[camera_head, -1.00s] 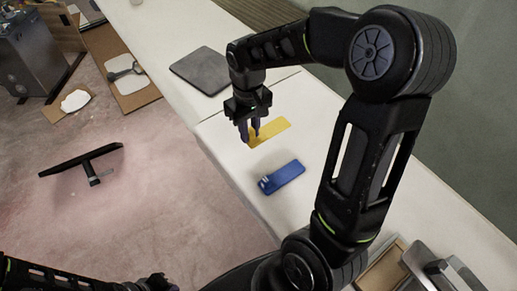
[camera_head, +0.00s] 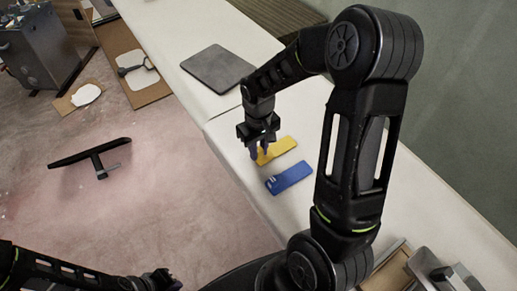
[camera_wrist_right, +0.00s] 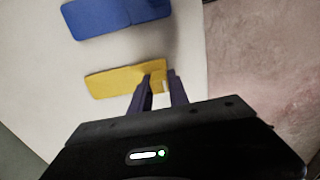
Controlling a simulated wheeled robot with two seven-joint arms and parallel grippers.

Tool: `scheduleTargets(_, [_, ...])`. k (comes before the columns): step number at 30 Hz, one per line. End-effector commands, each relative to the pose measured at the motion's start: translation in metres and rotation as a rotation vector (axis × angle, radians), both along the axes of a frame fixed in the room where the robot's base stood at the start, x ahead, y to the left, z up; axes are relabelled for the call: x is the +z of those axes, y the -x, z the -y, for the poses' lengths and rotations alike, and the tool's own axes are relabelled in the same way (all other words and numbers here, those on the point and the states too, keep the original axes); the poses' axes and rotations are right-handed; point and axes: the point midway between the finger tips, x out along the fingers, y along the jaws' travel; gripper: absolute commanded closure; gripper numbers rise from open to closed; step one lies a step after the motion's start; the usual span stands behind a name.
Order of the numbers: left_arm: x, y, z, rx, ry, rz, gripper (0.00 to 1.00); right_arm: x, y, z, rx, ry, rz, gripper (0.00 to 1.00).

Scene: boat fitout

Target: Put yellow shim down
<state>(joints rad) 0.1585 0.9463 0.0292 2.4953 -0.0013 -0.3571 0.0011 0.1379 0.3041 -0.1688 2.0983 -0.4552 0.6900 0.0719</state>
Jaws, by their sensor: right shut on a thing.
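The flat yellow shim (camera_head: 280,147) is at the near edge of the white bench top, beside a blue shim (camera_head: 289,178). It also shows in the right wrist view (camera_wrist_right: 115,80), with the blue shim (camera_wrist_right: 110,16) beyond it. My right gripper (camera_head: 260,155) points down and is shut on one end of the yellow shim; its fingers show in the wrist view (camera_wrist_right: 160,90). The shim looks level and close to the bench; I cannot tell whether it touches. My left gripper (camera_head: 166,281) is low at the bottom left, away from the shims, its jaws unclear.
A dark grey mat (camera_head: 217,68) lies further back on the bench (camera_head: 226,122). A wooden tray (camera_head: 392,272) and a metal object (camera_head: 440,268) are at the bottom right. The bench edge drops to the floor left of the shims. A black T-shaped object (camera_head: 95,158) is over the floor.

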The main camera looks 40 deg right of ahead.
Motion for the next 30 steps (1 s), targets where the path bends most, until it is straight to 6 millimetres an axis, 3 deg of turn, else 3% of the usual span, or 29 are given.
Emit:
scheduleTargets(10, [-0.0042, 0.0000, 0.0000, 0.000, 0.000, 0.000, 1.00, -0.0043, -0.0001, 0.0001, 0.000, 0.000, 0.000, 1.00])
scheduleTargets(11, [-0.0031, 0.0000, -0.0001, 0.000, 0.000, 0.000, 1.00, -0.0032, -0.0002, 0.0001, 0.000, 0.000, 0.001, 0.77])
scheduleTargets(18, [-0.0025, 0.0000, 0.0000, 0.000, 0.000, 0.000, 1.00, -0.0026, -0.0001, 0.0001, 0.001, 0.000, 0.000, 0.57])
scheduleTargets(30, [0.0006, 0.0000, 0.0000, 0.000, 0.000, 0.000, 1.00, 0.0044, -0.0006, 0.0002, 0.001, 0.001, 0.002, 0.57])
